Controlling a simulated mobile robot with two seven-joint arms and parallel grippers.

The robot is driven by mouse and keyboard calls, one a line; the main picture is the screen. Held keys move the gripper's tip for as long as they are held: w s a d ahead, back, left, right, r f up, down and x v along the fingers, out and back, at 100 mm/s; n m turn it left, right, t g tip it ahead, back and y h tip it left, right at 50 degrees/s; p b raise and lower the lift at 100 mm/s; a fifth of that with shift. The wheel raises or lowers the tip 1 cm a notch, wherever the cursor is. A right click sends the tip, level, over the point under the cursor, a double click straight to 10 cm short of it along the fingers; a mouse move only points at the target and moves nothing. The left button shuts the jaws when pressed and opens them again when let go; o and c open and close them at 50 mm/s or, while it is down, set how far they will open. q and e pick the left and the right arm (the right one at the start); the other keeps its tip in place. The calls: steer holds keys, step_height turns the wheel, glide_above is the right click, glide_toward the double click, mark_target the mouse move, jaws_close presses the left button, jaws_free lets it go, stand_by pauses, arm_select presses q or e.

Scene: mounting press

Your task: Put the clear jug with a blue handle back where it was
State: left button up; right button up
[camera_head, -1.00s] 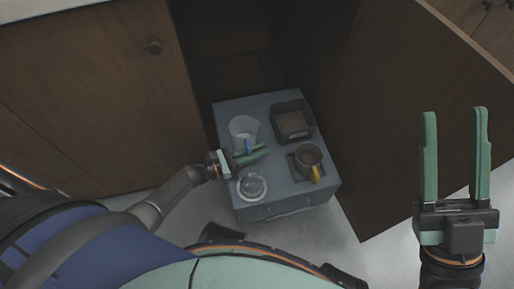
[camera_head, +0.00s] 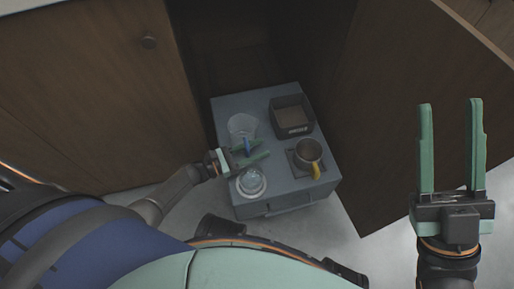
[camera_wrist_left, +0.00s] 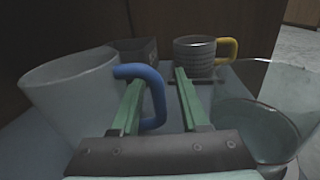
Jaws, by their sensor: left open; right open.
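The clear jug with a blue handle (camera_head: 242,126) stands at the back left on top of the grey cabinet unit (camera_head: 284,186). Its blue handle (camera_wrist_left: 158,92) points toward my left gripper. My left gripper (camera_head: 259,152) is open at the handle. In the left wrist view, the handle's outer bar shows between the two fingers (camera_wrist_left: 158,88), and the left finger overlaps the handle loop. I cannot tell whether a finger touches it. My right gripper (camera_head: 449,103) is open and empty, raised at the right.
A clear glass vessel (camera_head: 251,182) stands close in front of my left gripper. A grey mug with a yellow handle (camera_head: 308,152) stands on a dark square at the right. A dark open box (camera_head: 290,117) is behind it. A wooden door (camera_head: 400,120) stands open at the right.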

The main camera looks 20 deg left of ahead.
arm_select(q)
steer(key=shift+r, duration=0.15)
steer(key=p+v, duration=0.1)
steer(key=v, duration=0.9)
steer(key=shift+s+a, duration=0.25)
steer(key=shift+s, duration=0.05)
steer(key=w+d+r+n+t+h, duration=0.1)
steer(key=w+d+r+n+t, duration=0.1)
steer(key=d+r+n, duration=0.65)
steer(key=w+d+r+n+t+h, duration=0.15)
steer(key=r+n, duration=0.45)
steer(key=r, duration=0.8)
steer(key=s+d+r+n+t, duration=0.1)
steer(key=s+r+n, duration=0.2)
steer(key=r+n, duration=0.3)
steer(key=s+r+n+t, duration=0.2)
steer(key=r+n, duration=0.4)
steer(key=r, duration=0.3)
steer(key=s+d+r+n+t, duration=0.1)
steer(key=s+r+n+t, duration=0.1)
steer(key=r+n, duration=0.4)
step_height(320, 180, up, 3)
steer(key=shift+s+d+f, duration=0.2)
steer(key=shift+s+d, duration=0.1)
steer(key=shift+s, duration=0.55)
